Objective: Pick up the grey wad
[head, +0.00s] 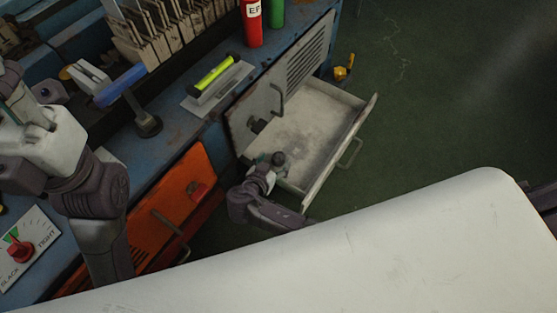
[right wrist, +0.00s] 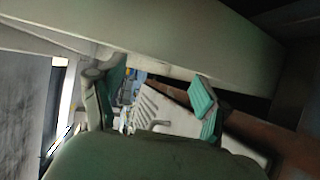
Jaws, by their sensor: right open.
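I cannot pick out the grey wad for certain. A small dark lump (head: 257,126) shows at the back left corner of the open drawer (head: 318,128) in the head view, but I cannot tell what it is. My right gripper (head: 272,166) is at the drawer's near left corner, by its rim. In the right wrist view its two teal-padded fingers (right wrist: 160,96) stand wide apart, with no object visibly gripped between them. A pale slotted panel shows beyond them. My left arm shows at the left of the head view, but I cannot see its gripper.
The drawer stands out from a blue workbench (head: 178,150) beside an orange drawer front (head: 165,215). On the bench are a yellow-green roller (head: 213,75), red (head: 251,22) and green (head: 276,12) cylinders, and a blue-handled tool (head: 120,86). The green floor right of the drawer is largely clear.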

